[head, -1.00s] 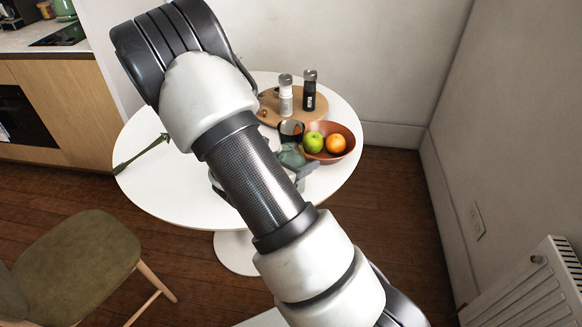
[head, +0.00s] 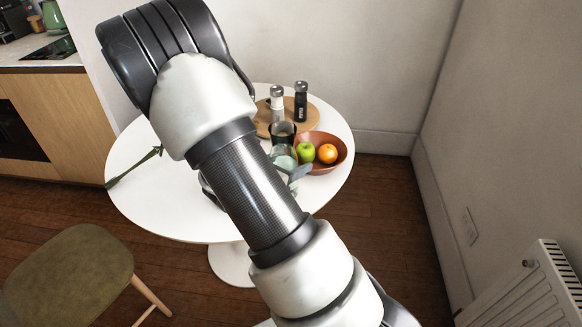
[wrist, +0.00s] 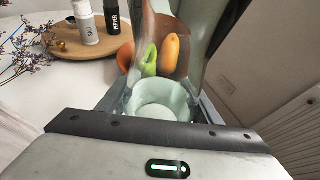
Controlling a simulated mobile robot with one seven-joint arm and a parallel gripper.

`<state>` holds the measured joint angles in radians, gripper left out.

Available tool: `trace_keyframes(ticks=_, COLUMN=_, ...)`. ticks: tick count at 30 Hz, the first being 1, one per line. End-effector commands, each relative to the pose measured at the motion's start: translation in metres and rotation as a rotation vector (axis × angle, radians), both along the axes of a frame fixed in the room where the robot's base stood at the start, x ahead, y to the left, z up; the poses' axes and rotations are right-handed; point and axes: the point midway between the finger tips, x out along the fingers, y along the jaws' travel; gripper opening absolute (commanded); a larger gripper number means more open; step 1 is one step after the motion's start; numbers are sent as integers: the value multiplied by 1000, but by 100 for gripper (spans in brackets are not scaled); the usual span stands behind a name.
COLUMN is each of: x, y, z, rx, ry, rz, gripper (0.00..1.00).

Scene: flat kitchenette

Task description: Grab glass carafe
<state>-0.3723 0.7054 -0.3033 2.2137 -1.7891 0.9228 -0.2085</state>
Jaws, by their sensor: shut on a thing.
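The glass carafe (head: 284,155) is see-through and pale green, with a dark band (head: 282,133) near its top in the head view. In the wrist view the carafe (wrist: 160,93) rises between my fingers and runs out of the top of the picture. The fruit behind shows distorted through its glass. My gripper (wrist: 162,108) is shut on the carafe. In the head view my gripper (head: 291,176) is partly hidden by my own arm. Whether the carafe's base touches the table cannot be told.
Salt (head: 277,103) and pepper (head: 301,98) mills stand on a round wooden board (head: 263,122) behind. A dried flower sprig (head: 133,167) lies on the white table's (head: 150,205) left.

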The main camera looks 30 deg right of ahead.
Motion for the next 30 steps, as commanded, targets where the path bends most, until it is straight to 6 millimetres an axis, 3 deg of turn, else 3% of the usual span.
trace_keyframes(ticks=18, x=1, y=0, z=84, rx=-1, ry=-7, rz=0, gripper=7)
trace_keyframes(ticks=30, x=1, y=0, z=125, rx=0, ry=-6, rz=-1, gripper=7)
